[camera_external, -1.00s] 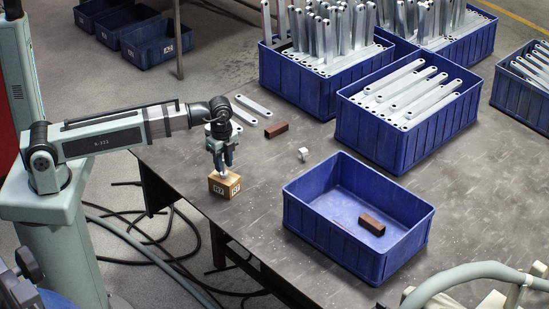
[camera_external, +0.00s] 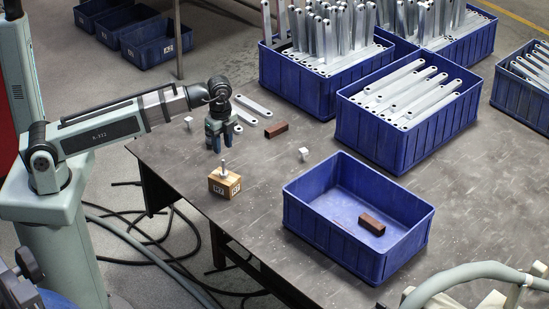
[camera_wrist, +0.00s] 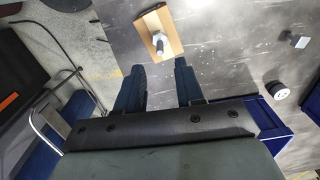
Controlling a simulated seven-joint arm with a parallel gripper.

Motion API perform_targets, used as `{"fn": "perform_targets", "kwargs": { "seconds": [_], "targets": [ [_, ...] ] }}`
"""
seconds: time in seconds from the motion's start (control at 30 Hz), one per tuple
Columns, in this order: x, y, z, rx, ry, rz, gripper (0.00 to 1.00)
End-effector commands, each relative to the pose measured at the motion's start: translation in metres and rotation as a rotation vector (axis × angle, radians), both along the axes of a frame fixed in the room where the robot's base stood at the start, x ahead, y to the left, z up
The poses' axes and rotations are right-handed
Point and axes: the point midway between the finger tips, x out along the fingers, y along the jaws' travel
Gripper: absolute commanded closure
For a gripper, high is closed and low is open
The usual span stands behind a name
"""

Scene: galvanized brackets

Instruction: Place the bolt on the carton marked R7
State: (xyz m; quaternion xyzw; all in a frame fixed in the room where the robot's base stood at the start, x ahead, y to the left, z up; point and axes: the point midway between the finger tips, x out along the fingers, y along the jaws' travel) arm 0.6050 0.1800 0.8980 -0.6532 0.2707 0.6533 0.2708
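The carton marked R7 (camera_external: 225,187) is a small brown box near the left edge of the table. The silver bolt (camera_external: 224,167) stands upright on its top; in the wrist view the bolt (camera_wrist: 159,44) sits on the carton (camera_wrist: 171,28). My gripper (camera_external: 221,150) is above the bolt, apart from it. In the wrist view my gripper (camera_wrist: 161,66) shows two blue fingers spread apart, with nothing between them.
Other bolts (camera_external: 304,154) (camera_external: 188,122) stand on the table. A brown block (camera_external: 276,129) lies behind, another (camera_external: 372,224) in the open blue bin (camera_external: 310,227). Bins of metal brackets (camera_external: 375,146) stand at the back right. Flat brackets (camera_external: 254,106) lie near my gripper.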

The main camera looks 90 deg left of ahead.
Motion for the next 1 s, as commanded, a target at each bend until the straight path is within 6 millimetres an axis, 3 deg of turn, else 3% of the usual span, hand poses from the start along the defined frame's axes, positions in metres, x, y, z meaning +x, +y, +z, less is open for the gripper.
{"fn": "perform_targets", "kwargs": {
  "seconds": [0.2, 0.4, 1.0],
  "targets": [
    [0.001, 0.0, 0.028, 0.001, -0.002, 0.0, 0.63],
    [0.001, 0.0, 0.043, 0.0, 0.0, 0.0, 0.63],
    [0.0, 0.0, 0.048, 0.0, 0.0, 0.0, 0.63]
  ]
}}
